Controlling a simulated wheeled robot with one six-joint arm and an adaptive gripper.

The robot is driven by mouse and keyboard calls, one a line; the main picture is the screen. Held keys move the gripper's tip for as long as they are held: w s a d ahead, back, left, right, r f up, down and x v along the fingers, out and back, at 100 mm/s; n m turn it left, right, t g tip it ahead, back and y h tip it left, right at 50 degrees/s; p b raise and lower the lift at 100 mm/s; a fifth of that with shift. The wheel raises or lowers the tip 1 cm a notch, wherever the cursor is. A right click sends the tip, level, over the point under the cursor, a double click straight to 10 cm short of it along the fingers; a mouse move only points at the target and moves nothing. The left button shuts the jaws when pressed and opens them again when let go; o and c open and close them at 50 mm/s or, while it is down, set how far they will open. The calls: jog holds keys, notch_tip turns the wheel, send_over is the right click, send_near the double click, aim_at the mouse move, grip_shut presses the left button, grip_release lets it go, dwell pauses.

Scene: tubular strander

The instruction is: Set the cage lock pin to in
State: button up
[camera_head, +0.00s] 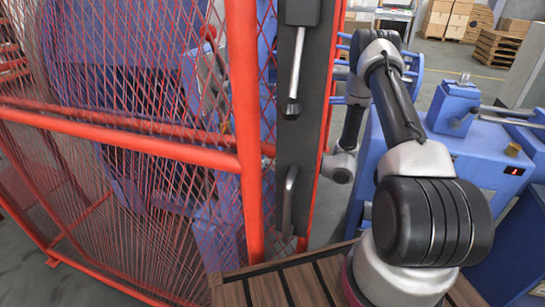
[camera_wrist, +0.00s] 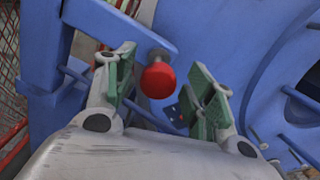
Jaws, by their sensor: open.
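A round red knob (camera_wrist: 157,81), which looks like the handle of the cage lock pin, shows in the wrist view below the end of a blue bracket (camera_wrist: 118,24). A short dark stem joins it to the bracket. My gripper (camera_wrist: 163,66) is open, with one green-padded finger to the left of the knob and one to the right. Neither finger appears to touch it. I cannot tell whether the knob is between the pads or a little beyond them.
A red mesh guard (camera_head: 130,140) and a dark door post with handles (camera_head: 296,150) stand close left of my arm. A blue machine housing (camera_head: 480,155) stands at right. A large blue round body (camera_wrist: 250,60) fills the wrist view's right.

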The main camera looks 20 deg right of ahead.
jog(key=shift+w+a, duration=0.15)
jog(key=shift+a, duration=0.15)
grip_shut()
jog(key=shift+x, duration=1.7)
grip_release()
jog(key=shift+a, duration=0.1)
jog(key=v, duration=1.2)
